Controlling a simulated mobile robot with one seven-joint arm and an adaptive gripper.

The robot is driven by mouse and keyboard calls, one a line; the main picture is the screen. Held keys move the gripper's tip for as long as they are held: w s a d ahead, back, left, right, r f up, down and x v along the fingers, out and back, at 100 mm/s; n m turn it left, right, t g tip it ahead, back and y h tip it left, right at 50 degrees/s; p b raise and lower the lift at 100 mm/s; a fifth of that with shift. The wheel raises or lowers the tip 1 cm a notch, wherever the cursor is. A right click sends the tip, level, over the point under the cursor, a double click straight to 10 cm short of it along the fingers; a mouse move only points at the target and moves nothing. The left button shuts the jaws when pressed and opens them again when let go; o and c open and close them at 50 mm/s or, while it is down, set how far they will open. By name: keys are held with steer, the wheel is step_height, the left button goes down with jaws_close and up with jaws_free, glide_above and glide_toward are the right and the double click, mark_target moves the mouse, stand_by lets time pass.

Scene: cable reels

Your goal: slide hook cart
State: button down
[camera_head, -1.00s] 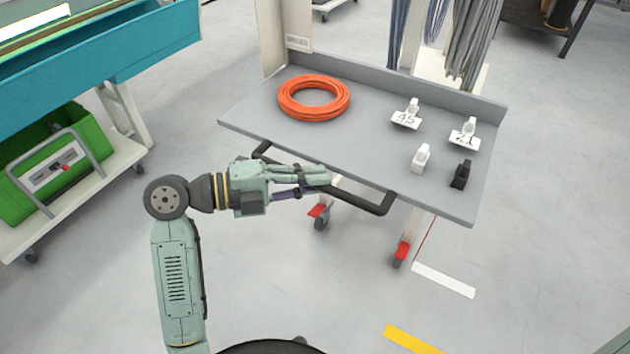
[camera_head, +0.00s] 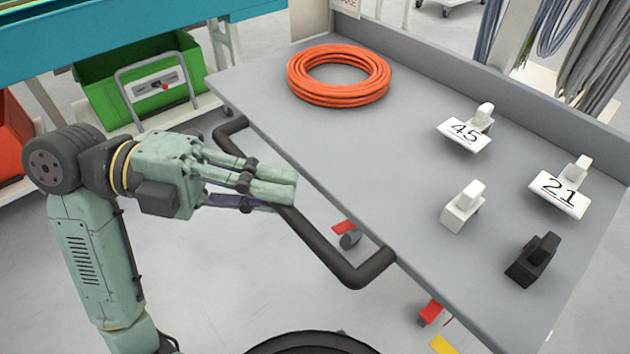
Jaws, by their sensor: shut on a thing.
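The hook cart is a grey tabletop (camera_head: 350,150) on legs with red-marked casters (camera_head: 430,312), seen in the head view. A black push handle (camera_head: 325,252) runs along its near edge. My gripper (camera_head: 275,190) is shut on the middle of the handle bar; the fingers hide part of the bar. Grey cables (camera_head: 595,45) hang at the cart's back right. On the cart top lie an orange cable coil (camera_head: 338,76), a tag marked 45 (camera_head: 464,133), a tag marked 21 (camera_head: 560,192), a white block (camera_head: 462,207) and a black block (camera_head: 533,260).
A teal bench (camera_head: 120,30) stands at the back left, with a green crate (camera_head: 140,85) on a low shelf beneath it. A red bin (camera_head: 12,140) is at the far left. Bare floor shows in front of the cart.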

steer(key=shift+s+a+f+b, duration=0.1)
steer(key=shift+s+a+b, duration=0.2)
steer(key=shift+s+a, duration=0.35)
steer(key=shift+s+a+b, duration=0.3)
steer(key=shift+s+a, duration=0.15)
steer(key=shift+a, duration=0.3)
steer(key=c, duration=1.6)
jaws_free()
steer(key=shift+o, duration=0.2)
steer(key=w+a+r, duration=0.1)
steer(key=a, duration=1)
steer(key=shift+w+a+r, duration=0.3)
steer(key=shift+a+r, duration=0.1)
